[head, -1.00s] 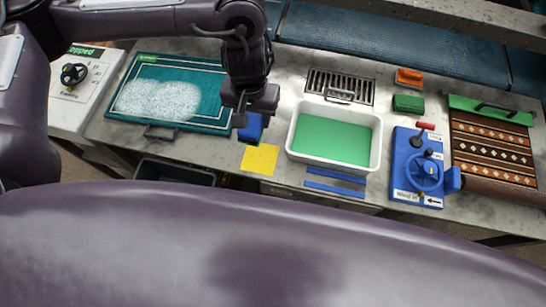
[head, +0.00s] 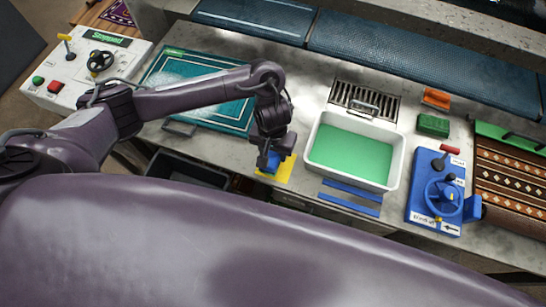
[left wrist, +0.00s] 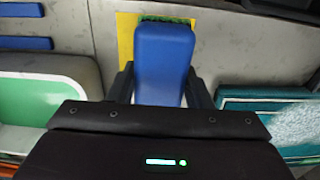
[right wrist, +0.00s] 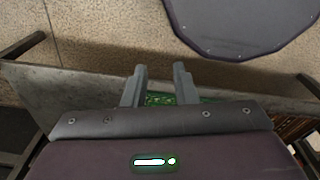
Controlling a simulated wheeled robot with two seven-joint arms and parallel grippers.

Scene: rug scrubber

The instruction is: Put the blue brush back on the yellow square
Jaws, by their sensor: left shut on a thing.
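The blue brush (head: 271,161) is held in my left gripper (head: 267,154), whose fingers grip it on both sides. In the left wrist view the brush (left wrist: 163,62) is a blue block with a strip of dark green bristles at its far end. The yellow square (head: 288,170) lies under the brush on the counter and is partly hidden by it. It also shows beside the brush in the left wrist view (left wrist: 125,38). I cannot tell if the bristles touch it. My right gripper (right wrist: 159,72) is open and empty.
A white tub (head: 399,165) with a green floor stands right of the square, with blue strips (head: 350,197) before it. A teal mat (head: 237,113) lies left. A blue wheel unit (head: 437,200), a green block (head: 433,125) and an orange block (head: 436,97) are farther right.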

